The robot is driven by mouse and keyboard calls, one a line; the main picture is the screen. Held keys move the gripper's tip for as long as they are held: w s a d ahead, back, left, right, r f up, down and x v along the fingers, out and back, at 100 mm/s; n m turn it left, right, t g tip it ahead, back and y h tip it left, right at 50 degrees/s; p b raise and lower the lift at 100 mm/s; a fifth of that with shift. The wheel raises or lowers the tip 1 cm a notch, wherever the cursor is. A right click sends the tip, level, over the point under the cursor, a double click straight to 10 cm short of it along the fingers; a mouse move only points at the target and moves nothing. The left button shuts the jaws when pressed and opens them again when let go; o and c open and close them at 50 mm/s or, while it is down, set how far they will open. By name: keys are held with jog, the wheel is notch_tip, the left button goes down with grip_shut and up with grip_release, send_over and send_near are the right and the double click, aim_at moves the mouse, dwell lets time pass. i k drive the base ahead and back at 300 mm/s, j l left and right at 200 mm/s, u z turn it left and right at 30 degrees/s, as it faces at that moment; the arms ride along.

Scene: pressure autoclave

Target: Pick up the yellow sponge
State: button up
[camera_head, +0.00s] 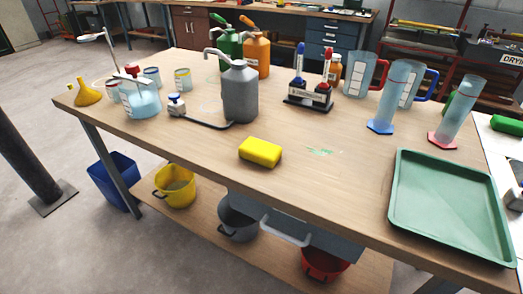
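The yellow sponge (260,152) lies flat on the wooden table (208,149), close to its front edge and near the middle of the picture. Nothing covers it and nothing touches it except the tabletop. My gripper is not in the camera_head view.
A grey pump bottle (240,93) stands behind the sponge. A green tray (450,206) lies to the right. Blue-based (385,105) and red-based (453,118) cylinders stand behind the tray. A pen stand (308,98) is further back. The tabletop between sponge and tray is clear.

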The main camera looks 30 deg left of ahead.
aim_at(267, 155)
jog(key=k+j, duration=0.1)
jog(key=j, duration=1.15)
jog(key=k+u, duration=0.05)
